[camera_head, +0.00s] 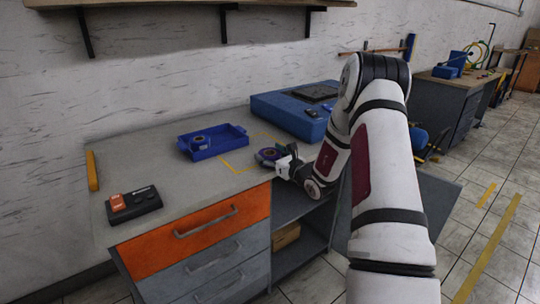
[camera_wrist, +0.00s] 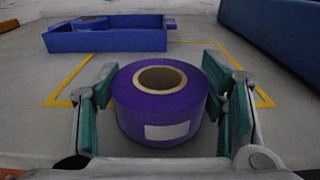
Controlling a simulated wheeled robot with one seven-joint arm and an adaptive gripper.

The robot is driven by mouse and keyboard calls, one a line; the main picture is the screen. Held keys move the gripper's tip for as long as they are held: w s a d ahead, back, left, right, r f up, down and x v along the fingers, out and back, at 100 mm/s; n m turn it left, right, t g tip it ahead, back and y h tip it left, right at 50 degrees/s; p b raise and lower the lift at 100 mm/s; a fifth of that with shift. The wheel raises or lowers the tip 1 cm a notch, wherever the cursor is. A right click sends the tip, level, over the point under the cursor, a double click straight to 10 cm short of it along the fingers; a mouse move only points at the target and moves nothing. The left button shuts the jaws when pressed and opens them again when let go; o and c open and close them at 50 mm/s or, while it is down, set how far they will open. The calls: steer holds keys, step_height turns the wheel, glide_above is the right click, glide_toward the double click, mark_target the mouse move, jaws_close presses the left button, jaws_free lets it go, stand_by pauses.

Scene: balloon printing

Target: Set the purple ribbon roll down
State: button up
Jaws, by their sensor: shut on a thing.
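The purple ribbon roll (camera_wrist: 160,104) is upright with its cardboard core facing up and a white label on its near side. It also shows in the head view (camera_head: 266,155), partly hidden by my gripper. My gripper (camera_wrist: 160,98) is shut on the roll, with its green-padded fingers at the left and right sides. In the head view my gripper (camera_head: 285,160) is low over the right part of the workbench (camera_head: 150,165). The roll is within or just over the yellow-taped area (camera_head: 238,168). I cannot tell whether its base touches the surface.
A blue tray (camera_head: 220,146) holding another roll (camera_head: 198,141) stands behind and left. A large blue case (camera_head: 290,118) is at the back right. A black device with an orange part (camera_head: 133,204) is at the front left. The bench between them is clear.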

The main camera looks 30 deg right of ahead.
steer(key=shift+f, duration=0.15)
steer(key=o, duration=1.2)
